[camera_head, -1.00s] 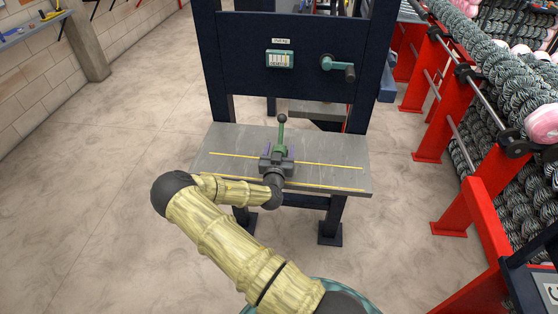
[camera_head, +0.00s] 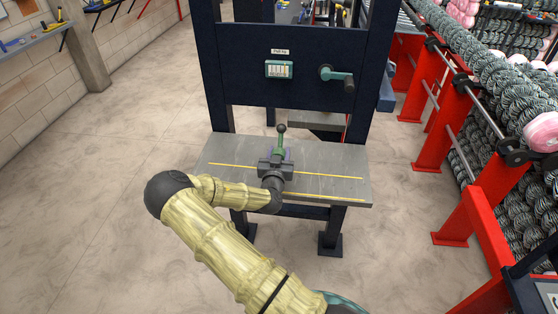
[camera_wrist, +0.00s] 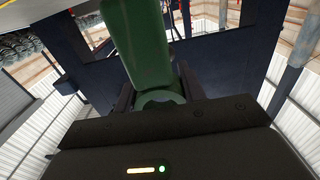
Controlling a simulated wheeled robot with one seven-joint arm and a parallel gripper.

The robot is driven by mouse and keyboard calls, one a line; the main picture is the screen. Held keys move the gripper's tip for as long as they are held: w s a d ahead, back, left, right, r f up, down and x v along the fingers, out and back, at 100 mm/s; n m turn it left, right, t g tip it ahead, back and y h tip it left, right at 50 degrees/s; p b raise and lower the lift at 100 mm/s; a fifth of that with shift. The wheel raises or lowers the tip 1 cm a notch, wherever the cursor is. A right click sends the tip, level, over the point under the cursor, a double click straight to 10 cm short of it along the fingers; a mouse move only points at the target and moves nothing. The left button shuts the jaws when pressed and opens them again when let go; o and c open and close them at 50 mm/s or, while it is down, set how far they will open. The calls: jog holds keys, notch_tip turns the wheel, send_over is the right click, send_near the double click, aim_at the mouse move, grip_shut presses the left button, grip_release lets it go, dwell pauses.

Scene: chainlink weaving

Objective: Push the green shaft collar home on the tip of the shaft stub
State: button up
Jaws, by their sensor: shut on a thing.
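My gripper (camera_head: 275,167) is over the middle of the grey table and points away from me. Its dark jaws are closed. A green piece (camera_head: 281,144) with a dark ball at its top stands upright just beyond the jaws. In the wrist view, a round green collar end (camera_wrist: 160,98) sits between the two fingers, and a wide green bar (camera_wrist: 143,45) rises from it. A little purple shows beside the jaws.
The grey table (camera_head: 335,158) has two yellow lines and is bare on both sides of the gripper.

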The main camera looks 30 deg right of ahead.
notch_tip(320, 180, up, 7)
jog(key=b, duration=0.1)
dwell(0.7)
